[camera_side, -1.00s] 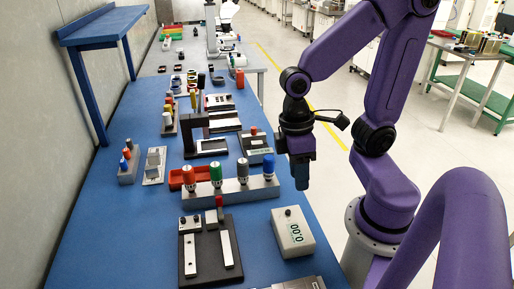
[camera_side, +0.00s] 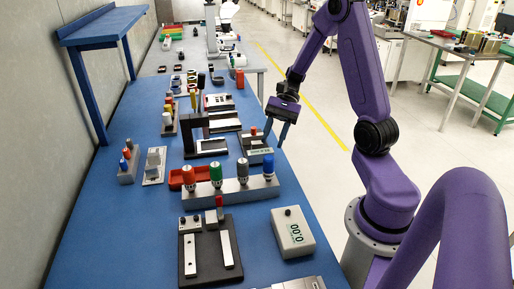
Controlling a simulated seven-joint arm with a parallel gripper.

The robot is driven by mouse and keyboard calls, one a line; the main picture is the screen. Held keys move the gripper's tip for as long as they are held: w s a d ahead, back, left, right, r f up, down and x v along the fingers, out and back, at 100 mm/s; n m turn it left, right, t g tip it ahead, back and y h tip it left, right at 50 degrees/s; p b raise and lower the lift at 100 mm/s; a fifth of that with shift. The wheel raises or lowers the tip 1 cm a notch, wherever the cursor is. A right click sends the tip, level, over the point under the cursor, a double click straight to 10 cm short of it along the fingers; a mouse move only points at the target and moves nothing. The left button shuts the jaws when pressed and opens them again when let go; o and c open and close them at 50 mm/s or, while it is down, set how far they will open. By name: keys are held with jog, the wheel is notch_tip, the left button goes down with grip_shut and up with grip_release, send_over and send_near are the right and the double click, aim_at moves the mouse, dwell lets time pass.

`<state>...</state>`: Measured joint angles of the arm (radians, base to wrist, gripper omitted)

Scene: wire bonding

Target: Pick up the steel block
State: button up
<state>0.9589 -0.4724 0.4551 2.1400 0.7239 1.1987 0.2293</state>
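My gripper (camera_side: 276,131) hangs above the right edge of the blue bench, fingers pointing down and spread apart. No object shows between its fingers. It is just above and beside a small grey device with a display (camera_side: 259,154). I cannot tell for sure which thing is the steel block. One small grey metallic block (camera_side: 154,157) stands on a pale plate at the left of the bench. Another grey block (camera_side: 211,215) sits at the back of a black fixture (camera_side: 183,260) in the foreground.
A long grey rack (camera_side: 235,190) with several coloured-top tools crosses the bench middle. A red tray (camera_side: 178,178) lies behind it. The bench's left front (camera_side: 110,240) is clear.

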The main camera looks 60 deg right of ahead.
jog(key=w+d+f+m+t+y, duration=0.1)
jog(key=d+f+m+t, duration=0.1)
jog(key=d+m+t, duration=0.6)
jog(key=m+t+h, duration=0.2)
jog(key=m+t, duration=0.1)
jog(key=m, duration=0.3)
send_near(259, 142)
jog(key=x, duration=0.3)
jog(key=shift+a+r, duration=0.1)
jog(key=shift+r, duration=0.05)
jog(key=shift+x, duration=2.7)
grip_shut()
